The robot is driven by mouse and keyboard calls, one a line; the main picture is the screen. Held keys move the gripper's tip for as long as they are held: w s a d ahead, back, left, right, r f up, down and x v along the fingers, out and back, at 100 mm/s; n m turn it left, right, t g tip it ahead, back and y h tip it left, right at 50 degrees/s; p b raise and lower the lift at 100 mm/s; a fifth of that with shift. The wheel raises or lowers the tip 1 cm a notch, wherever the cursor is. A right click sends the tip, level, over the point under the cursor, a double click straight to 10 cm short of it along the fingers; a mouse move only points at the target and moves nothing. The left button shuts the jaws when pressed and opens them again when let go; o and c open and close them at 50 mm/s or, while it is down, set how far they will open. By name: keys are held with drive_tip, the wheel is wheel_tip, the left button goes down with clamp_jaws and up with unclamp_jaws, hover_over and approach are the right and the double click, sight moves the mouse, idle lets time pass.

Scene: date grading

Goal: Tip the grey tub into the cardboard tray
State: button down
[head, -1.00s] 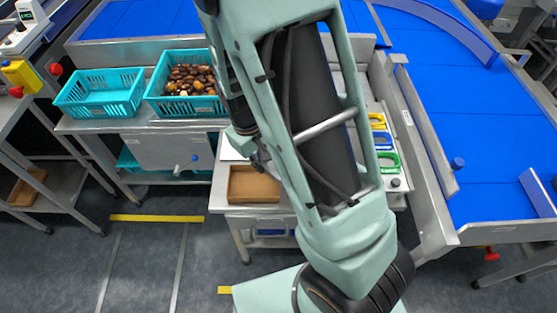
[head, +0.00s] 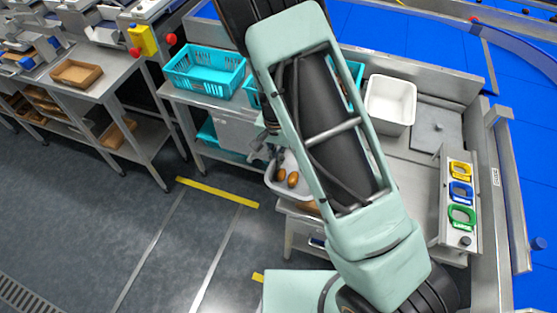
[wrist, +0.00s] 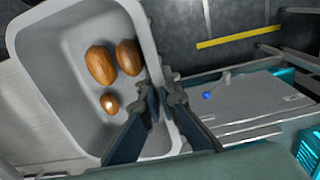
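The grey tub (head: 279,190) is at the left of my arm in the head view, with brown dates (head: 292,179) inside. The wrist view shows the tub (wrist: 60,60) from above, with three dates (wrist: 100,65) lying on its floor. My gripper (wrist: 160,95) is shut on the tub's wall, one finger inside and one outside. In the head view my gripper (head: 266,147) is partly hidden by my arm. A small brown edge, likely the cardboard tray (head: 309,208), shows just below the tub; the rest is hidden. I cannot tell how far the tub tilts.
A turquoise crate (head: 203,88) stands on the bench at the back left. An empty white tub (head: 370,112) stands behind my arm on the steel bench. Yellow, blue and green handled items (head: 461,193) sit in a rack at the right. Another brown tray (head: 77,63) lies far left.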

drive_tip(key=shift+d+r+t+y, duration=0.1)
drive_tip(key=shift+r+t+y, duration=0.25)
drive_tip(key=shift+y, duration=0.45)
drive_tip(key=shift+d+r+t+y, duration=0.15)
drive_tip(key=shift+r+y, duration=0.25)
drive_tip(key=shift+y, duration=0.4)
drive_tip(key=shift+y+b, duration=0.3)
drive_tip(key=shift+s+d+b, duration=0.1)
drive_tip(key=shift+b, duration=0.35)
drive_tip(key=shift+d+r+t+y+b, duration=0.15)
drive_tip(key=shift+r+t+y+b, duration=0.15)
drive_tip(key=shift+y+b, duration=0.3)
drive_tip(key=shift+s+d+r+t+y+b, duration=0.25)
drive_tip(key=shift+d+r+y+b, duration=0.35)
drive_tip(key=shift+b, duration=1.75)
